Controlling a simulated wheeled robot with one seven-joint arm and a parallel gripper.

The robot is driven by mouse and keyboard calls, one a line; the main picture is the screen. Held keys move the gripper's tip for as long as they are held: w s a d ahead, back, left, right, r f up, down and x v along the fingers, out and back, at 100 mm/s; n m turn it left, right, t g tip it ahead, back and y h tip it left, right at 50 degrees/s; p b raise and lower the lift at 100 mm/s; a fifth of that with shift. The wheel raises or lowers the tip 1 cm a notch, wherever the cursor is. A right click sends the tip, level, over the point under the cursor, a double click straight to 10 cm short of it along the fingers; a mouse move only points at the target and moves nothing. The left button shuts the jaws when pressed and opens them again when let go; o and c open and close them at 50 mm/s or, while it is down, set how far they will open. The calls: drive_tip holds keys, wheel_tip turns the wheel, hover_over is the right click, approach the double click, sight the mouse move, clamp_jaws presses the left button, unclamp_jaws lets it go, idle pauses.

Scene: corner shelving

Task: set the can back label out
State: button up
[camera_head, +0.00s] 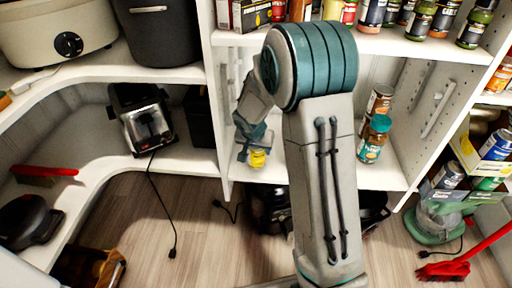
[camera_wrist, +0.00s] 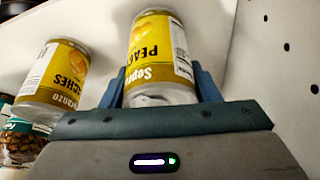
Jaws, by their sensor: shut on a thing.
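A yellow peach can (camera_wrist: 153,50) is between the blue fingers of my gripper (camera_wrist: 160,84) in the wrist view. The fingers are shut on its sides. Its yellow front with fruit picture and lettering faces mostly toward the wrist camera. A white text panel shows at its right side. In the head view my gripper (camera_head: 246,142) reaches into the middle shelf bay, and a small yellow can (camera_head: 258,158) shows at its fingers. My arm hides part of the bay. Whether the held can touches the shelf, I cannot tell.
A shelf upright (camera_head: 221,100) borders the bay.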

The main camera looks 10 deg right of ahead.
drive_tip(key=shift+f+b, duration=0.3)
drive_tip(key=shift+b, duration=0.05)
drive_tip(key=o, duration=1.4)
drive_tip(key=s+r+n+p, duration=0.1)
drive_tip(key=s+r+p, duration=0.8)
drive_tip(key=r, duration=0.7)
drive_tip(key=s+r+n+y+p, duration=0.1)
drive_tip(key=s+r+n+p, duration=0.1)
drive_tip(key=s+r+p, duration=0.7)
drive_tip(key=s+r+n+g+y+p, duration=0.1)
drive_tip(key=s+r+n+p, duration=0.1)
drive_tip(key=s+r+p, duration=0.7)
drive_tip(key=shift+w+r+p+v, duration=0.15)
drive_tip(key=shift+w+p+v, duration=0.7)
drive_tip(key=shift+v, duration=1.7)
drive_tip(key=shift+w+r+p+v, duration=0.2)
drive_tip(key=shift+p+v, duration=1.3)
drive_tip(key=shift+v, duration=1.05)
drive_tip(key=shift+w+r+p+v, duration=0.1)
drive_tip(key=shift+w+p+v, duration=0.75)
drive_tip(key=shift+v, duration=1.7)
